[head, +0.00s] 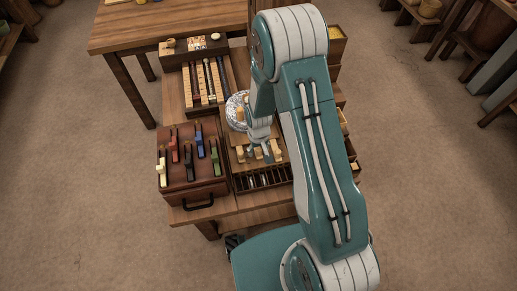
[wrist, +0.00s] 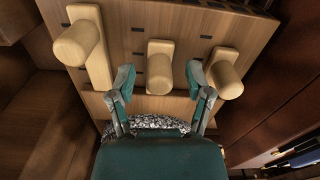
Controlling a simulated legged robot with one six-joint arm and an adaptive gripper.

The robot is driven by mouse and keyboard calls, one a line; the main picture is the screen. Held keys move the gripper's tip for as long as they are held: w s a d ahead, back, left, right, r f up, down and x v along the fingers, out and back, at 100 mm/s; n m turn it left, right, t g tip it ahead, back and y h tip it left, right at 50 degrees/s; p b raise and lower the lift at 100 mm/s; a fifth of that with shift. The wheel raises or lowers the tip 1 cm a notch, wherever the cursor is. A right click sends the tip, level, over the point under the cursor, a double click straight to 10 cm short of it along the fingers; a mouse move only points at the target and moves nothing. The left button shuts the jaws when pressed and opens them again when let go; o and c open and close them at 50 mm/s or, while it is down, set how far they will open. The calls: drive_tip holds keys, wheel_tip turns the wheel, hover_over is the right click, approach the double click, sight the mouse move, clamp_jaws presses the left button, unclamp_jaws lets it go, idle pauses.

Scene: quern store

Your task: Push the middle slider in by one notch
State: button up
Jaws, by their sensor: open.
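Three pale wooden sliders with round knobs sit on a wooden panel in the wrist view. The middle slider (wrist: 160,68) has its knob between and just beyond my fingertips. The left slider (wrist: 80,44) has a long bar and its knob sits higher in the picture; the right slider (wrist: 226,72) is level with the middle one. Short dark marks lie on the panel between them. My gripper (wrist: 159,80) is open, a finger on either side of the middle knob; contact cannot be told. In the head view my gripper (head: 259,151) is small and partly hides the sliders.
A brown box with coloured levers (head: 192,165) stands left of the panel. A slotted rack (head: 264,179) lies in front. A speckled round dish (head: 233,112) and a board with rods (head: 203,82) lie behind. Drawers at right are partly behind my arm. The floor at left is clear.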

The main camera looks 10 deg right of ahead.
clamp_jaws()
drive_tip(key=shift+w, duration=1.45)
unclamp_jaws()
